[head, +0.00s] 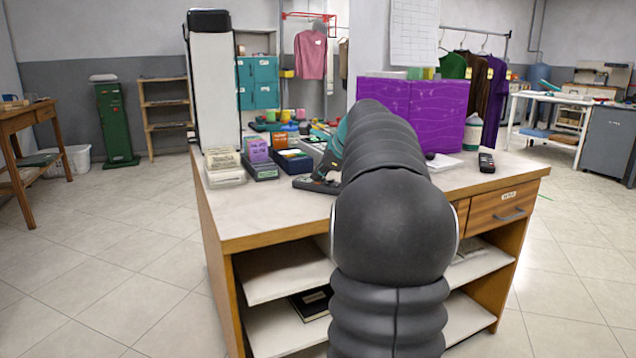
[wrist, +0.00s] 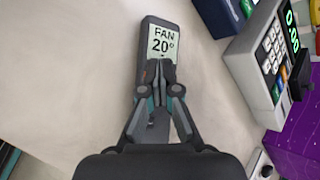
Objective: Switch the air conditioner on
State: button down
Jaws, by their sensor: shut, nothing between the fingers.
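The air conditioner's remote (wrist: 156,25) is a dark grey handset lying on the pale counter in the wrist view. Its light screen (wrist: 163,42) reads "FAN 20°". My gripper (wrist: 160,68) is shut and empty, with its fingertips over the remote just below the screen. The fingers hide the buttons and most of the lower half; I cannot tell whether they touch it. No air conditioner unit can be made out.
A till (wrist: 268,62) with a keypad and a green display stands right of the remote in the wrist view. On the counter (head: 270,215) stand small boxes (head: 257,150), a purple box (head: 440,112) and a dark handset (head: 487,162). The counter's near left is clear.

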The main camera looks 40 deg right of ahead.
aim_at(319, 183)
jog(key=shift+r, duration=0.1)
jog(key=shift+r+p, duration=0.7)
jog(key=shift+p, duration=0.3)
notch_tip(319, 183, up, 3)
jog(key=p, duration=0.2)
jog(key=shift+f+p, duration=0.15)
jog(key=shift+p, duration=0.2)
jog(key=shift+r+p, duration=0.4)
jog(key=shift+r, duration=0.7)
